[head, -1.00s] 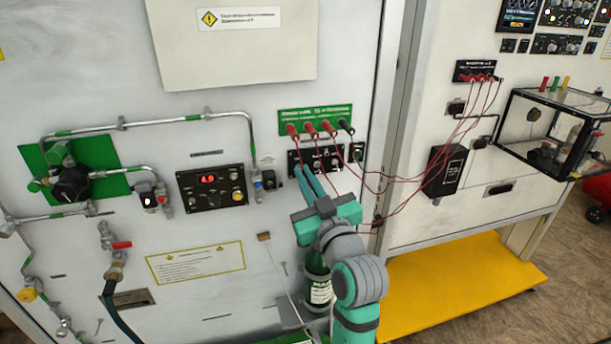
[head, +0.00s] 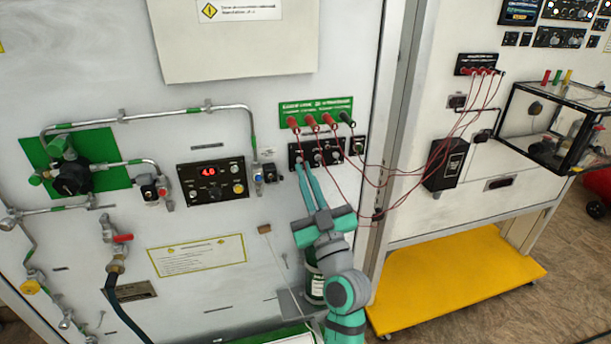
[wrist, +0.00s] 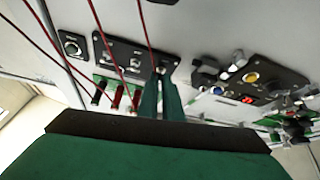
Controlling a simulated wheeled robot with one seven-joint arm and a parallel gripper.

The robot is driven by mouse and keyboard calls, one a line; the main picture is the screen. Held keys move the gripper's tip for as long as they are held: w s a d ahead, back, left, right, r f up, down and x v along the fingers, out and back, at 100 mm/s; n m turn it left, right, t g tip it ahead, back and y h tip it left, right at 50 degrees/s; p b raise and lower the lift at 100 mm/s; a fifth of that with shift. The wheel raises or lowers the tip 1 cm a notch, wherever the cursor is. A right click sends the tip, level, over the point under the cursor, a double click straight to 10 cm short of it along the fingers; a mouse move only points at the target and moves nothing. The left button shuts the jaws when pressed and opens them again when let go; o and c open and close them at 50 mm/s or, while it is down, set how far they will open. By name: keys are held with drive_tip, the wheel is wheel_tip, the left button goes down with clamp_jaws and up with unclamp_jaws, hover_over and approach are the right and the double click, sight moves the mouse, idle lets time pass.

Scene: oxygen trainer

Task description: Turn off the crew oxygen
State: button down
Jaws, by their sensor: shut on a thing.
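A black switch panel (head: 330,152) with several toggles in a row is on the white wall, below a green labelled plate (head: 316,111). Its lettering is too small to read. My gripper (head: 302,168) reaches up to the panel's left end, its fingers close together. In the wrist view, the panel (wrist: 122,55) is seen at a tilt, and my gripper (wrist: 161,74) is shut on the small toggle at that end. The fingertips hide most of this toggle, so its position cannot be told.
Red plugs and thin red leads (head: 338,190) hang in front of the panel, close to my arm. A panel with a lit red display (head: 209,171) is to the left, beside pipes and valves. A green bottle (head: 315,283) stands below, behind my arm.

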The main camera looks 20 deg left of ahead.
drive_tip(key=c, duration=1.9)
unclamp_jaws()
drive_tip(key=shift+c, duration=0.2)
drive_tip(key=shift+d, duration=0.1)
drive_tip(key=v, duration=1)
drive_tip(key=shift+s+d+f, duration=0.2)
drive_tip(key=shift+s, duration=0.1)
drive_tip(key=shift+w, duration=0.1)
